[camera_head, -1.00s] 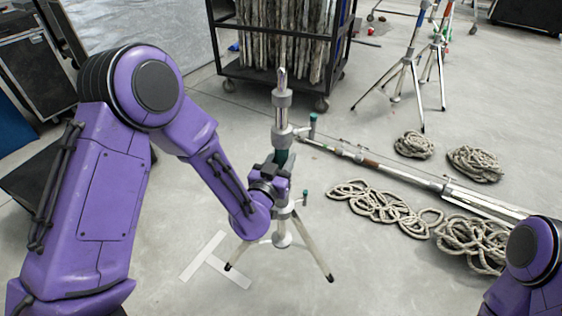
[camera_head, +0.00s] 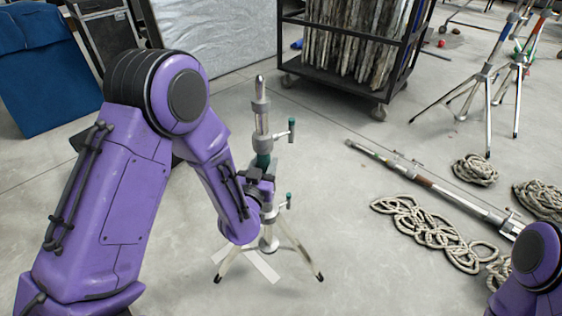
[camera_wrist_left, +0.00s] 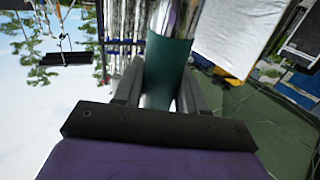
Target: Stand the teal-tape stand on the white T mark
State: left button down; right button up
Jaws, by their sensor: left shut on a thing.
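The teal-tape stand (camera_head: 262,120) is upright in the head view, with its legs spread low over the floor. My left gripper (camera_head: 261,172) is shut around its column at the teal tape; the tape (camera_wrist_left: 166,70) shows between the fingers in the left wrist view. The white T mark (camera_head: 262,266) lies on the floor under and behind the legs, partly hidden by them and by my left arm. I cannot tell whether the feet touch the floor. My right gripper is out of view; only part of that arm shows at the lower right.
A pole (camera_head: 440,190) lies on the floor to the right, with rope coils (camera_head: 430,228) beside it. A black wheeled cart (camera_head: 350,45) stands behind. Other stands with blue and red tape (camera_head: 487,75) are at the back right. Floor between stand and cart is clear.

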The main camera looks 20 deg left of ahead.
pick_arm(q)
jog(key=s+a+f+n+y+b, duration=0.2)
jog(key=a+f+y+b, duration=0.1)
jog(key=a+f+b, duration=0.2)
jog(key=shift+a+f, duration=0.5)
jog(key=shift+a, duration=0.3)
jog(key=shift+s+r, duration=0.1)
dwell(0.8)
dwell(0.5)
jog(key=shift+f+b, duration=0.35)
jog(key=shift+f, duration=0.2)
jog(key=shift+f+b, duration=0.6)
jog(key=shift+f, duration=0.35)
dwell(0.6)
